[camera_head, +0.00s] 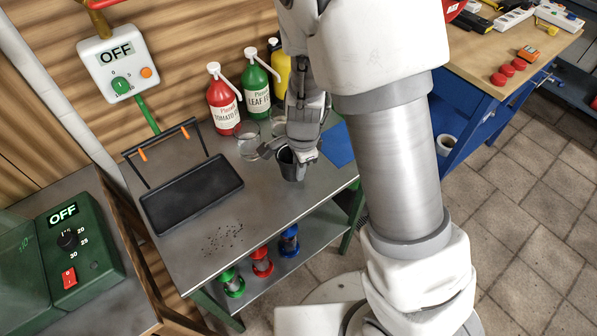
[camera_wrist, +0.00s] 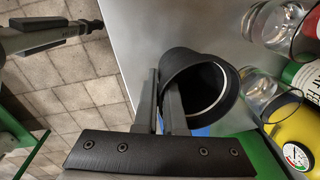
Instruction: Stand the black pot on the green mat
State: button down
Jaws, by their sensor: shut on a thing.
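The black pot (camera_head: 290,166) is at my gripper (camera_head: 302,150), over the right part of the grey metal bench. In the wrist view, the pot (camera_wrist: 200,88) has its open mouth toward the camera. My gripper (camera_wrist: 160,85) is shut on the pot's wall, with one finger inside the mouth and one outside. I cannot tell whether the pot's base touches the bench. A flat green area (camera_wrist: 245,150), seemingly the green mat, shows beyond the pot at the lower right; in the head view my arm hides most of that spot.
A blue mat (camera_head: 339,145) lies on the bench right of the pot. Glass jars (camera_head: 247,148), a red bottle (camera_head: 223,100), a green bottle (camera_head: 256,85) and a yellow container (camera_wrist: 291,128) stand close by. A black tray (camera_head: 192,193) and dark crumbs (camera_head: 222,238) are left and front.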

jog(key=s+d+r+p, duration=0.2)
jog(key=s+d+r, duration=0.5)
jog(key=d+r, duration=0.15)
jog(key=w+d+r+n+g+y, duration=0.1)
jog(key=w+d+n, duration=0.1)
jog(key=w+n, duration=0.8)
jog(key=n, duration=0.3)
jog(key=shift+w+d+r+n, duration=0.2)
jog(key=shift+d+n, duration=0.05)
jog(key=shift+n, duration=0.15)
